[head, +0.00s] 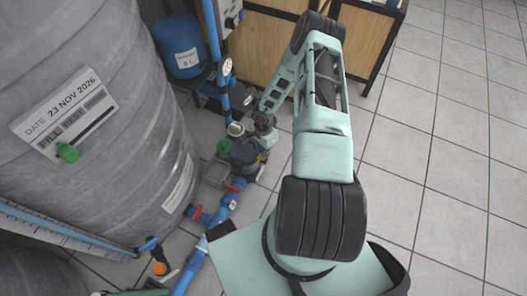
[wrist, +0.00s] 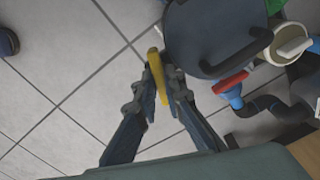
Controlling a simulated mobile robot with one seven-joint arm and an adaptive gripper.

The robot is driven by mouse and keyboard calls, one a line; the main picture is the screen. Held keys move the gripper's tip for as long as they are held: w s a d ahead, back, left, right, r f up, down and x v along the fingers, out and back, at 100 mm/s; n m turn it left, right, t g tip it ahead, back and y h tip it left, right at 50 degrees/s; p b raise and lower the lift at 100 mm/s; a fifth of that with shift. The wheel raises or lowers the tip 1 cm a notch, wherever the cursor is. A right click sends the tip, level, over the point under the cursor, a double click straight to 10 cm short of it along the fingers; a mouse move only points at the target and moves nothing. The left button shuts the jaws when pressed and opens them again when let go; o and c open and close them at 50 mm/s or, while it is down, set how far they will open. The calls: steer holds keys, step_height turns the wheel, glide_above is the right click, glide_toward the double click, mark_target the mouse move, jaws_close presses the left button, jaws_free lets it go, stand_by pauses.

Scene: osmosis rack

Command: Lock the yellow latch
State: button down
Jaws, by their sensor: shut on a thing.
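The yellow latch (wrist: 157,72) is a narrow yellow bar in the middle of the wrist view, beside a dark round housing (wrist: 212,35). My gripper (wrist: 160,88) has one dark finger on each side of the latch and is shut on it. The fingertips cover part of the latch's sides. In the head view a small yellow spot (head: 261,157) shows at the dark housing at the end of my arm. There my fingers are too small and covered to make out.
A large grey tank (head: 90,120) with a date label fills the left. Blue pipe with red-handled valves (head: 235,185) runs along the floor below the housing. A blue vessel (head: 180,45) and wooden cabinets (head: 252,50) stand behind. Tiled floor (head: 440,170) on the right is clear.

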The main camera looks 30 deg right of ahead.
steer(key=m, duration=0.7)
steer(key=shift+p, duration=0.35)
steer(key=m, duration=0.6)
steer(key=shift+m, duration=0.5)
steer(key=c, duration=2)
jaws_free()
step_height(320, 180, up, 12)
